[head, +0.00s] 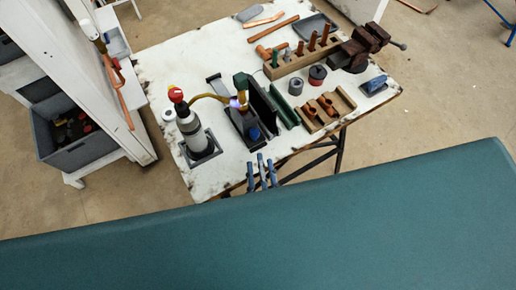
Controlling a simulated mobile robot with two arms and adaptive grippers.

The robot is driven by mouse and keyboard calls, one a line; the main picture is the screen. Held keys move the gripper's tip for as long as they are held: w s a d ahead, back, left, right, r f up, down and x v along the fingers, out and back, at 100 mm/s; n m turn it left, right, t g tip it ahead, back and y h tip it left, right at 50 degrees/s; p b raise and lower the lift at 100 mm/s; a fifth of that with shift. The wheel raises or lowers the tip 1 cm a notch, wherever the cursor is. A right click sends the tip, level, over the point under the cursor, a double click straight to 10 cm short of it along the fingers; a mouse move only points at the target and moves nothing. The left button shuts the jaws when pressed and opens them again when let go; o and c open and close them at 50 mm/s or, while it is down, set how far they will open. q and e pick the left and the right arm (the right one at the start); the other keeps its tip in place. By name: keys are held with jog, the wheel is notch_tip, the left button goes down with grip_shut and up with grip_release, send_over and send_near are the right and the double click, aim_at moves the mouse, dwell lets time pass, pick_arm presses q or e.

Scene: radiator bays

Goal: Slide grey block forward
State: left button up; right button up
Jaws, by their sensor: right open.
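A small flat grey block (250,13) lies at the far edge of the white worktable (190,62); I cannot tell for sure that it is the task's block. What I take for my right gripper (262,172) shows as slim blue-grey prongs at the table's near edge. They are apart, with nothing visible between them, and well away from the grey block. My left gripper is not in view.
A torch bottle (189,125) with a yellow hose stands at the table's left. A wooden rack (285,68), a dark red vise (360,47), a grey tray (318,27) and a fittings tray (327,112) crowd the right. A grey crate (83,153) stands left.

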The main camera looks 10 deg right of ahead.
jog(key=shift+s+a, duration=0.15)
jog(key=shift+s, duration=1.75)
